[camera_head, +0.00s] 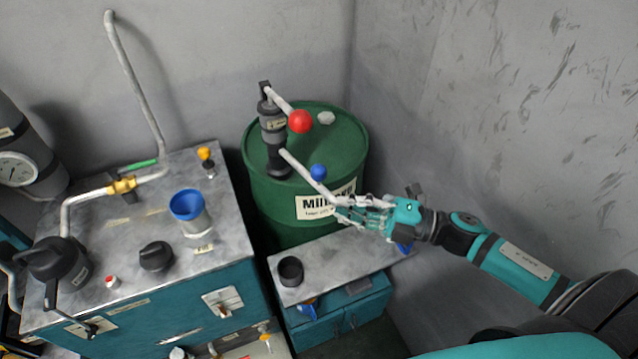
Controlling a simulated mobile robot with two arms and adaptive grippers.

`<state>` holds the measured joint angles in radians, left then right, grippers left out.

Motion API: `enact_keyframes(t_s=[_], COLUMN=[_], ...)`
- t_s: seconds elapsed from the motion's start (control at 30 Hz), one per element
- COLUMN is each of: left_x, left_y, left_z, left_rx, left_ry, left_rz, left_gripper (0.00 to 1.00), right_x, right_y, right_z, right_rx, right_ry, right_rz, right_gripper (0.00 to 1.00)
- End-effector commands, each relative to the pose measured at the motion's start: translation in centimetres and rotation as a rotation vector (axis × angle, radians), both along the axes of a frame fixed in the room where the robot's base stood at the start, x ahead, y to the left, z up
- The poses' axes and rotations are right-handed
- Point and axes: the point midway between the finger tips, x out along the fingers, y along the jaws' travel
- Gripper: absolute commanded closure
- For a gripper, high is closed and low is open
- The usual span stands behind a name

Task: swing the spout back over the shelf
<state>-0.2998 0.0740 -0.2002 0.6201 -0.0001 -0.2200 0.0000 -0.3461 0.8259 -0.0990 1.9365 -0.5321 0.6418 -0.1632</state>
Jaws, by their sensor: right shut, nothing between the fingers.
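The hand pump (273,130) stands on top of the green drum (343,145) and has a lever with a red ball (300,121). Its thin pale spout (301,170) carries a blue ball (318,171) and runs down to the right across the drum's top. The spout's outer end is close to my right gripper (358,215), and the fingers partly hide it. My right gripper is shut and empty; I cannot tell whether it touches the spout. The shelf (345,262) is the grey top of a low teal cabinet in front of the drum. My left gripper is not in view.
A dark cup (290,270) stands at the shelf's left end. A teal bench (130,225) on the left holds pipes, a blue-rimmed cup (188,210) and black knobs. Grey walls close in behind and to the right of the drum.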

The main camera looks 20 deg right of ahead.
Motion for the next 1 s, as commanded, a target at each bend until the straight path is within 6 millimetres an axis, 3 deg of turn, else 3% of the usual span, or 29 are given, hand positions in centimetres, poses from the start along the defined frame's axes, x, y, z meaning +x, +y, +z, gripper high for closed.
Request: enact_keyframes(t_s=[0.4,0.47,0.63,1.0], left_x=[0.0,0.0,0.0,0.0], left_y=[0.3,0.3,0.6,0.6], left_z=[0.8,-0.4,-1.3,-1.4], left_rx=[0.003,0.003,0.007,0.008], left_ry=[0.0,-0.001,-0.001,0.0], left_rz=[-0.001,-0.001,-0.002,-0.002], left_gripper=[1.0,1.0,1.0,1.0], right_x=[5.3,5.8,6.8,7.1], right_y=[6.7,5.4,3.9,3.3], right_z=[0.6,-0.3,-0.4,-0.2], right_rx=[0.002,-0.002,0.001,0.002], right_ry=[-0.003,-0.001,0.001,0.002], right_rz=[-0.003,-0.006,-0.004,-0.003], right_gripper=[1.0,1.0,1.0,1.0])
